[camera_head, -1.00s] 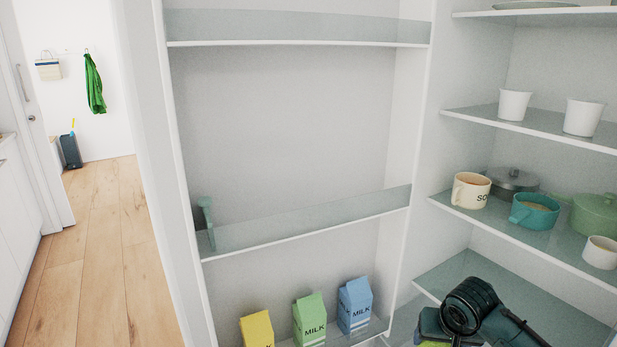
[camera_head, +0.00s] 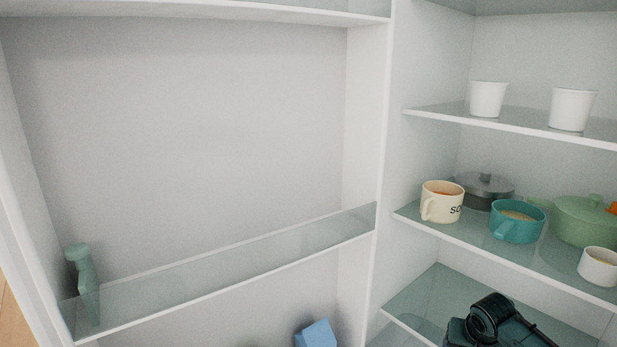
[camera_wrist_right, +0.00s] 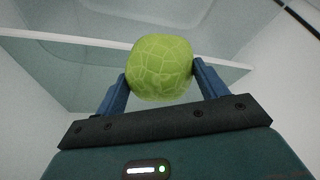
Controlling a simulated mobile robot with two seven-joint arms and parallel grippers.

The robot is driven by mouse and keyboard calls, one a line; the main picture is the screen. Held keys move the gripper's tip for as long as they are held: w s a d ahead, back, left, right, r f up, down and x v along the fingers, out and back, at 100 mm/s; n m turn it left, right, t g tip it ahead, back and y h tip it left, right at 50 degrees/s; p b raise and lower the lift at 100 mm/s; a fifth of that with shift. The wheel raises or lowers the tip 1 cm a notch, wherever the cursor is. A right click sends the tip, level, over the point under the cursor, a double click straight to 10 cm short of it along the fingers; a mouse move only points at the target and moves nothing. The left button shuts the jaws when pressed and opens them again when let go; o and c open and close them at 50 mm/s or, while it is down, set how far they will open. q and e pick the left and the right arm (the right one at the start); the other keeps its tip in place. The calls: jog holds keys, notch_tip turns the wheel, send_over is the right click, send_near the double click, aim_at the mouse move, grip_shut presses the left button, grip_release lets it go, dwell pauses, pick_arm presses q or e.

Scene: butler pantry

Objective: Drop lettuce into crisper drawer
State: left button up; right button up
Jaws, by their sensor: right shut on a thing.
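The lettuce (camera_wrist_right: 161,66) is a round, pale green head with a lighter vein pattern, seen in the right wrist view. My right gripper (camera_wrist_right: 160,84) is shut on it, with a blue finger on either side. In the head view my right arm shows at the bottom right, but its fingers and the lettuce are out of frame. No crisper drawer can be made out in these frames. My left gripper is not in view.
The right shelves hold white cups (camera_head: 487,99), a cream mug (camera_head: 442,202), a teal bowl (camera_head: 518,221) and a green pot (camera_head: 583,221). A green object (camera_head: 83,283) stands on the left shelf (camera_head: 230,262), otherwise bare. A blue carton (camera_head: 316,334) shows below.

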jog(key=shift+f+b, duration=1.4)
jog(key=shift+f, duration=0.3)
jog(key=o, duration=1.1)
jog(key=shift+o, duration=0.2)
jog(key=p+v, duration=0.2)
jog(key=v, duration=1.1)
jog(key=shift+p, duration=0.35)
